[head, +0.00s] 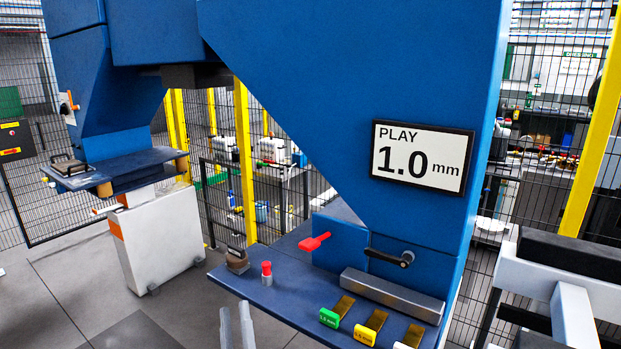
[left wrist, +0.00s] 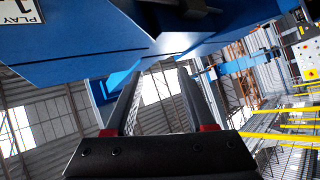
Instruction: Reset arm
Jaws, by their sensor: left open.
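My right gripper is not in view.
A red handle (head: 314,242) and black crank (head: 390,257) stick out above.

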